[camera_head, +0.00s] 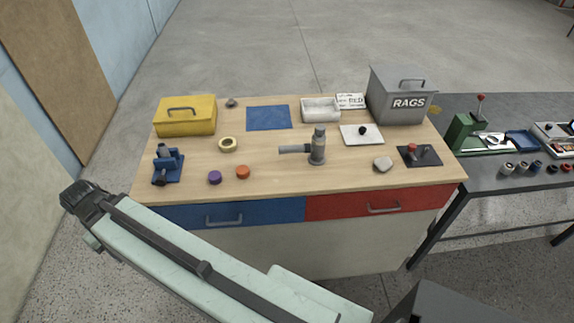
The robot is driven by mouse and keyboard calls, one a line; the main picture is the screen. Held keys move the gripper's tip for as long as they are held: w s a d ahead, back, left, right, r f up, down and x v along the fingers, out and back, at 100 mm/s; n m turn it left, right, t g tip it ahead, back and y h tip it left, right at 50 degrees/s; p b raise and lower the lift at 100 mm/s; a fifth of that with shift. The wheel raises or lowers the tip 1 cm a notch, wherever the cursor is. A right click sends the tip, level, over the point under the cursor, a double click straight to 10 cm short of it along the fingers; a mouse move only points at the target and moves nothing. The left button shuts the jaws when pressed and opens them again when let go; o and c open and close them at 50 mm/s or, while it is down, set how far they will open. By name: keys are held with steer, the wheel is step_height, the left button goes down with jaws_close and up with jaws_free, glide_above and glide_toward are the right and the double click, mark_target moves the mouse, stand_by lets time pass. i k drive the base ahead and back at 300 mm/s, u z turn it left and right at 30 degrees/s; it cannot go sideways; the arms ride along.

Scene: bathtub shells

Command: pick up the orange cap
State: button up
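The orange cap (243,172) is a small round piece lying on the wooden workbench top (260,184), near its front edge and left of the middle. A purple cap (215,177) of similar size lies just left of it, apart from it. My gripper (74,196) is at the far left, at the end of my pale green arm, off the bench's front left corner. It is well left of the orange cap and apart from it. The dark fingers are small and seen from behind, so I cannot tell whether they are open or shut.
A blue vise-like fixture (167,166), a yellow box (186,115) and a tape ring (228,144) stand left and behind. A grey pipe fitting (317,148) stands to the right. A grey RAGS box (398,95) is at the back right. Bare wood lies in front of the caps.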

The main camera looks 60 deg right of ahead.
mark_target(242, 171)
steer(key=z, duration=1.15)
steer(key=k, duration=0.5)
steer(key=u, duration=1.75)
steer(key=k, duration=0.75)
steer(key=u, duration=0.4)
steer(key=i, duration=0.5)
